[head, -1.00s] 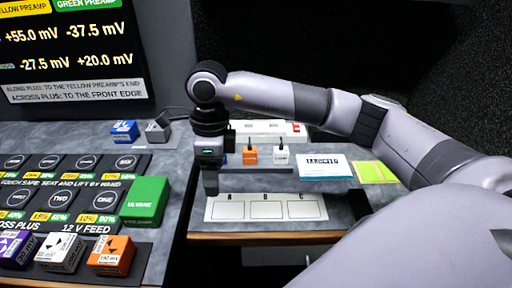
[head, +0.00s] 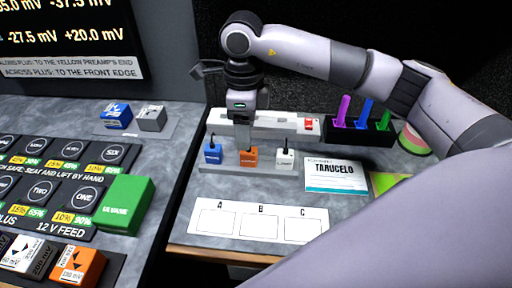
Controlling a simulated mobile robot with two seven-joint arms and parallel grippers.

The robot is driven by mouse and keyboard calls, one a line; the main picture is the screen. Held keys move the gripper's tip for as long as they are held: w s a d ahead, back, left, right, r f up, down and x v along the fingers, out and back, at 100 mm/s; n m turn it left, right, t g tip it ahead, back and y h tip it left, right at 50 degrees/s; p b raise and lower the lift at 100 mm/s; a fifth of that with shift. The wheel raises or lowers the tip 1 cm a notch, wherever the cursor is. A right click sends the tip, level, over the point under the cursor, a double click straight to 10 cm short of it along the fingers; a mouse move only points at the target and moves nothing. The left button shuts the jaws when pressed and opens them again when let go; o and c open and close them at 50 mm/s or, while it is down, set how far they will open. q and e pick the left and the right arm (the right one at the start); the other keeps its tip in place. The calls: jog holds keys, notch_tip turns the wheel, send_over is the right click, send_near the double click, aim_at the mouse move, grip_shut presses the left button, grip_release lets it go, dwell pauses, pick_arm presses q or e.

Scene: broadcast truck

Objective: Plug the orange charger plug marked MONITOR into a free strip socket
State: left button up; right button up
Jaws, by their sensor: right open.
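The orange plug (head: 248,160) stands between a blue plug (head: 213,155) and a white plug (head: 285,159) on a low grey holder (head: 267,170). Its label is too small to read. My right gripper (head: 245,149) points down at the orange plug, its finger hiding the top of the plug. It is open; only one finger shows clearly, so I cannot tell whether it touches the plug. The white power strip (head: 285,121), with a red switch (head: 309,125) at its right end, lies behind the plugs. The gripper hides part of it, and its sockets are not clear. My left gripper is out of view.
A white A-B-C card (head: 258,236) lies in front, with a TARUCELO card (head: 332,175) to the right. A black rack (head: 360,133) with purple, blue and green sticks stands behind it. A counter with orange (head: 79,267) and green (head: 127,203) blocks is at the left.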

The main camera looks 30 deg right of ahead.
aim_at(249, 159)
jog(key=shift+w+d, duration=0.1)
jog(key=shift+d, duration=0.05)
jog(key=shift+f, duration=0.15)
jog(key=f, duration=0.4)
jog(key=f+p, duration=0.1)
jog(key=f, duration=0.1)
jog(key=shift+w+d+f, duration=0.1)
jog(key=shift+d+f, duration=0.15)
jog(key=shift+f, duration=0.15)
grip_shut()
